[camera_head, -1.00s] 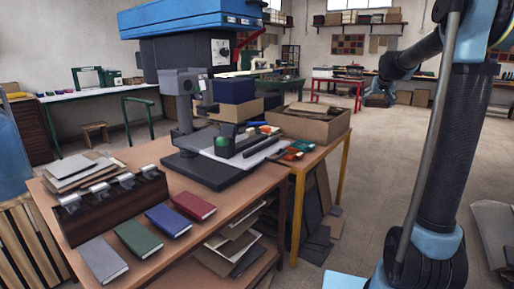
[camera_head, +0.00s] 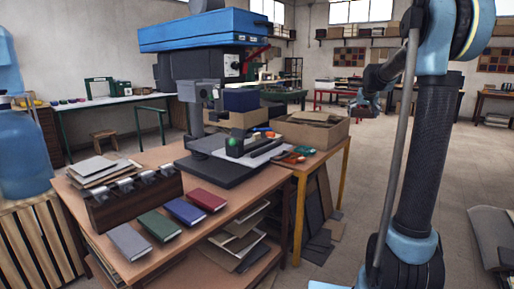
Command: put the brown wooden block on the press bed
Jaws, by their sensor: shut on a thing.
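The press stands on the wooden table, with a blue top (camera_head: 205,30) and a dark flat bed (camera_head: 218,170) at its foot. The bed's near part looks bare. My gripper (camera_head: 361,104) is at the end of my arm, right of the press and well away from it. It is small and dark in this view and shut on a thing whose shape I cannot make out. I cannot pick out a separate brown wooden block. A dark brown wooden rack (camera_head: 140,205) with several metal pieces on it stands left of the bed.
Grey, green, blue and red books (camera_head: 129,241) lie along the table's (camera_head: 165,262) front edge. Boards (camera_head: 98,170) are stacked at its left. A cardboard box (camera_head: 312,133) and small tools stand on the table to the right. Open floor (camera_head: 345,185) lies between that table and my arm.

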